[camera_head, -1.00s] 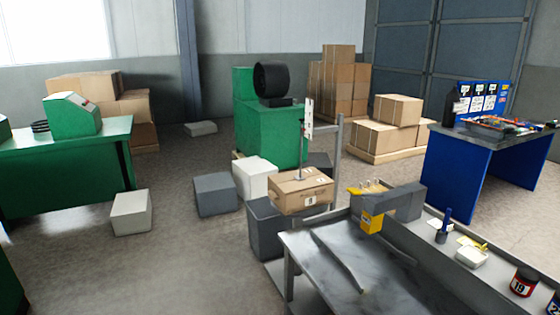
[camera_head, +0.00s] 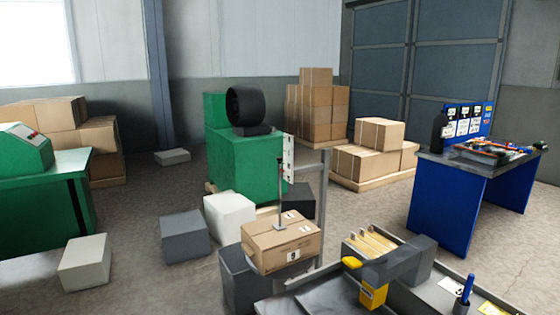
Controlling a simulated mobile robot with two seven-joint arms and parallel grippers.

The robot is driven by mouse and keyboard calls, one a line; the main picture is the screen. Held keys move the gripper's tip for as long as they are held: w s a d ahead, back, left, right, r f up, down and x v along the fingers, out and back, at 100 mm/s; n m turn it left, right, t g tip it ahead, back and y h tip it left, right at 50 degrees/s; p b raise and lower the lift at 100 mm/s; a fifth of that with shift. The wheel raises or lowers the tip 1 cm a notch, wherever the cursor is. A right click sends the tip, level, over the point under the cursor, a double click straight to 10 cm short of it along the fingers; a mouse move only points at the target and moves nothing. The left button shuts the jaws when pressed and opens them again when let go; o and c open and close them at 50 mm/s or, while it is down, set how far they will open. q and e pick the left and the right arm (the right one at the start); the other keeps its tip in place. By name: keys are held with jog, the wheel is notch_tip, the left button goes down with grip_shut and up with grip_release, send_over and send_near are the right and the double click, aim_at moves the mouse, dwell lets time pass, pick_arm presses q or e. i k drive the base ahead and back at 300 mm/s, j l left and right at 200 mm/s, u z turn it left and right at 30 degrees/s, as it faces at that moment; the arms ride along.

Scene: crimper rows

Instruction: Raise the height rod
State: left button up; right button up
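A thin grey upright rod (camera_head: 280,190), which looks like the height rod, rises above a cardboard box (camera_head: 283,244). A small foot shows at its lower end, on or just behind the box top. Its top end is beside a white plate with dark marks (camera_head: 289,158), which is by a grey metal frame post (camera_head: 324,190). I cannot tell whether rod and plate touch. The box has a label with a 9 and sits on or in front of a dark grey block (camera_head: 243,280). Neither of my grippers is in view.
A grey workbench with a yellow and grey tool (camera_head: 374,290) is at the front right. A blue table (camera_head: 440,200) stands at right, a green table (camera_head: 60,205) at left. Grey and white blocks (camera_head: 229,216) lie on the floor. Open floor (camera_head: 135,215) is at left.

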aim_at(279, 226)
jog(key=z, duration=0.35)
jog(key=i+j+z, duration=0.25)
jog(key=z, duration=0.15)
jog(key=i+j+z, duration=0.15)
jog(key=j+z, duration=0.25)
jog(key=i+j+z, duration=0.15)
jog(key=j, duration=0.3)
jog(key=i+j+z, duration=0.15)
jog(key=j, duration=0.3)
jog(key=i+j, duration=0.1)
jog(key=j, duration=0.5)
jog(key=i+j+z, duration=0.1)
jog(key=j, duration=0.5)
jog(key=i+j, duration=0.1)
jog(key=j, duration=0.5)
jog(key=z, duration=0.05)
